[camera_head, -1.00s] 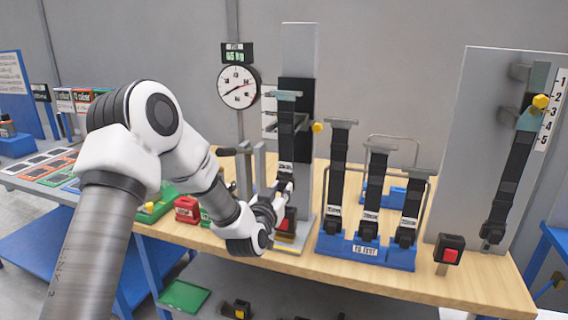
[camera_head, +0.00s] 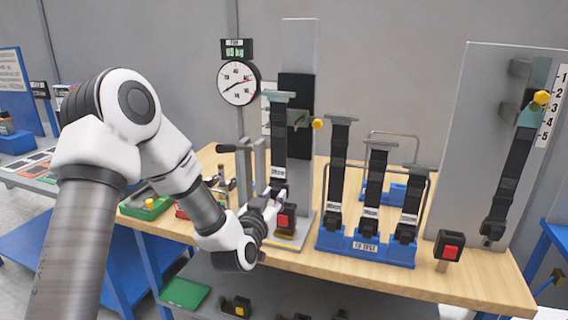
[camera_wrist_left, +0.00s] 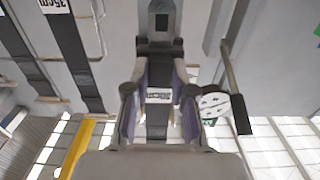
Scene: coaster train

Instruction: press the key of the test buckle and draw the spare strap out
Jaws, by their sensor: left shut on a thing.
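The test buckle (camera_head: 286,216), black with a red key, stands at the foot of the grey test post (camera_head: 300,55). My left gripper (camera_head: 275,198) is beside it on the left, shut on the spare strap (camera_head: 279,140), which stands upright with a grey T-shaped top. In the left wrist view its label (camera_wrist_left: 159,95) shows between the jaws. Above them in that view is a grey end piece with a dark square (camera_wrist_left: 162,24). The strap's lower end is hidden by the gripper in the head view; I cannot tell whether it touches the buckle.
A blue rack (camera_head: 340,244) with several black straps stands right of the post. A buckle with a red key (camera_head: 449,246) stands farther right before a grey panel (camera_head: 470,120). A round dial (camera_head: 238,83) hangs behind. A lever stand (camera_head: 243,165) is close left of the post.

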